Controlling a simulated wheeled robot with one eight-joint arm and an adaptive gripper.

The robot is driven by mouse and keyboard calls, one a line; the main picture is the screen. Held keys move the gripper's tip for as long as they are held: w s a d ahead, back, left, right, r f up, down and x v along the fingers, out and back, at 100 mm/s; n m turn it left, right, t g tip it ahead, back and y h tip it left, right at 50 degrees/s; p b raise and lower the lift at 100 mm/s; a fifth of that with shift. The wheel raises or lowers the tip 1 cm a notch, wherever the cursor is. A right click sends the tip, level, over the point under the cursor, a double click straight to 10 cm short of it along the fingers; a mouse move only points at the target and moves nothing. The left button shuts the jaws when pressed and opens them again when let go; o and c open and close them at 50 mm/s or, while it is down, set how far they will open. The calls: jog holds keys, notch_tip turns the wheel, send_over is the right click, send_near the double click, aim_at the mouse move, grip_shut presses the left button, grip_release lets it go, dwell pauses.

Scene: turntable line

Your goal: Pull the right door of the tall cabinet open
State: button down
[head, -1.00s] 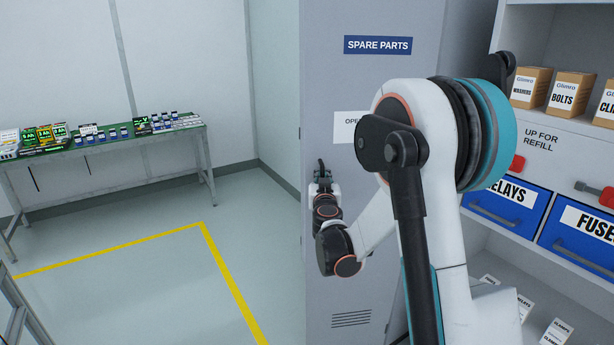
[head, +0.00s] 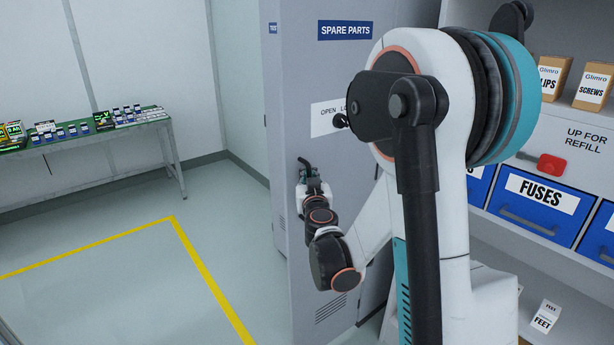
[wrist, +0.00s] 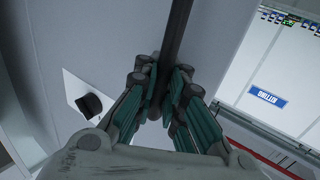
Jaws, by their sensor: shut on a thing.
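The tall grey cabinet's door (head: 345,75) bears a blue SPARE PARTS sign. A narrow grey strip (head: 272,100) with part of another blue sign shows past its left edge, and the door looks slightly ajar, though the gap is unclear. My gripper (head: 305,180) is at the door's left edge, below the sign. In the wrist view my gripper (wrist: 160,88) is shut on the dark upright bar handle (wrist: 178,35). A black knob (wrist: 92,104) on a white plate sits left of the handle; it also shows in the head view (head: 341,121). My arm hides the door's right part.
An open shelf (head: 590,122) with boxes and blue bins (head: 535,203) stands close on the right. A green-topped table (head: 90,138) with small goods stands at the far left. The floor (head: 110,270) left of the cabinet is clear, with a yellow line.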

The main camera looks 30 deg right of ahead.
jog(key=shift+a, duration=0.25)
jog(key=c, duration=1.8)
grip_release()
jog(key=shift+a, duration=0.1)
jog(key=shift+o, duration=0.7)
jog(key=shift+a, duration=0.15)
jog(key=shift+d, duration=0.2)
jog(key=shift+s, duration=0.1)
jog(key=shift+s+a, duration=0.15)
jog(key=shift+s, duration=0.2)
jog(key=v, duration=1.1)
